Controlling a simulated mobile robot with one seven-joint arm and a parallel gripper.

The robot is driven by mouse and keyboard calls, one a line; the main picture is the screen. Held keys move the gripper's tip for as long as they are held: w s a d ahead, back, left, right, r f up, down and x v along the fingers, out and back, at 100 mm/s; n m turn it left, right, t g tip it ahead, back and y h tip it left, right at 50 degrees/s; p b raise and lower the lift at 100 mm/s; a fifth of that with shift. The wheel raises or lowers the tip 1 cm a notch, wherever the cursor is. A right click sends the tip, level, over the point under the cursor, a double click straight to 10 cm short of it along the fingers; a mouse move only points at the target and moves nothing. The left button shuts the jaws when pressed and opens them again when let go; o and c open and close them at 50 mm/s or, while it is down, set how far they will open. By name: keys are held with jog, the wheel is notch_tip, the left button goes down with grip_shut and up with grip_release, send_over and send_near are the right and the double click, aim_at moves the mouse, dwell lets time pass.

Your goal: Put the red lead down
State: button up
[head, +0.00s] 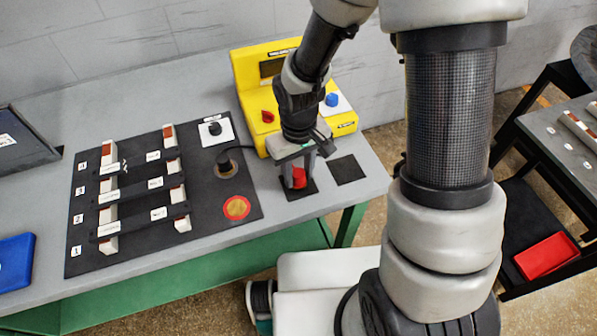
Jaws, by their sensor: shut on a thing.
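My gripper (299,170) points down near the right end of the grey bench, shut on the red lead (299,178). The red lead's lower end is at or just above a black square pad (304,193); I cannot tell whether it touches. The fingers hide part of the red lead. A second black square pad (347,169) lies bare just to the right. The yellow meter (252,80) stands behind my gripper, with a red knob (267,116) and a blue knob (332,99).
Left of my gripper is a black board (85,255) with several labelled bars, a black plug (224,160) with a cable, and a red-and-yellow disc (236,207). A blue tray (16,262) is far left. A red tray (546,256) is on the right stand.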

jog(key=shift+f, duration=0.15)
jog(key=o, duration=1.2)
jog(key=shift+c, duration=0.2)
